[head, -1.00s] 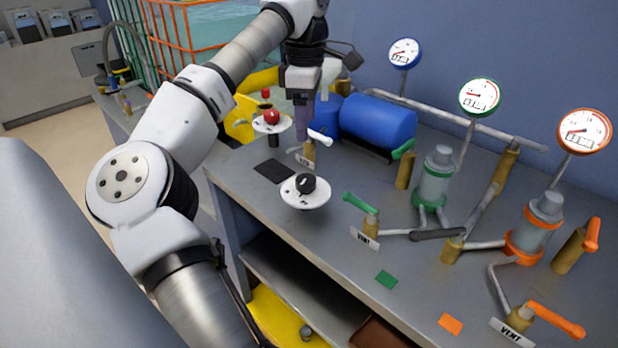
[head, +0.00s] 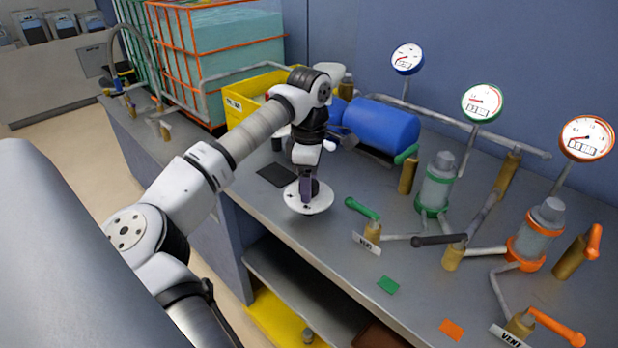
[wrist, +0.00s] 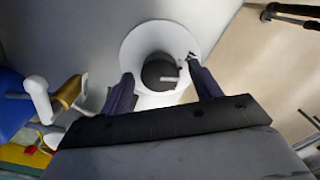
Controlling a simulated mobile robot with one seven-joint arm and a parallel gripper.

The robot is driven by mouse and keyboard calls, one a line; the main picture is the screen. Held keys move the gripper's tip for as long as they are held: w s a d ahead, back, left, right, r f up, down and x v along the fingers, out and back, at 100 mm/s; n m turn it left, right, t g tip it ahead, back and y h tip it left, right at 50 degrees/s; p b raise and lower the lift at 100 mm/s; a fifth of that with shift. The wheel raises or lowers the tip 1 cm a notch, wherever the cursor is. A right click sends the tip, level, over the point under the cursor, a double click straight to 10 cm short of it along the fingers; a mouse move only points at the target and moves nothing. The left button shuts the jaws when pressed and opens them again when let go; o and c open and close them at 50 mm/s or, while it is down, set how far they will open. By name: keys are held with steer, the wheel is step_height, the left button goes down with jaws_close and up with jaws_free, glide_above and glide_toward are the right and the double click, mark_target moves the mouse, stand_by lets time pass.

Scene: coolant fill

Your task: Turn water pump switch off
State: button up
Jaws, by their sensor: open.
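The pump switch is a black round knob with a white pointer mark (wrist: 160,73) on a white round plate (head: 309,203). The plate stands on the grey bench near its front edge. My gripper (head: 308,197) points down over the plate, with the knob partly hidden behind it in the head view. In the wrist view my gripper (wrist: 160,92) is open, with one dark finger on each side of the knob. The fingertips overlap the plate's area. I cannot tell whether they touch the knob.
A blue cylinder (head: 380,124) lies behind my gripper. Green-handled (head: 362,209) and orange-handled (head: 556,326) valves, with gauges (head: 482,102) above, stand to the right. A yellow crate (head: 245,98) stands behind the arm. The front bench strip with a green patch (head: 387,285) is mostly clear.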

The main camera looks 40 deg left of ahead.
steer(key=c, duration=1)
steer(key=shift+n+b, duration=0.45)
steer(key=shift+n, duration=1.85)
steer(key=o, duration=1)
steer(key=shift+r, duration=0.1)
step_height(320, 180, up, 14)
steer(key=b, duration=0.1)
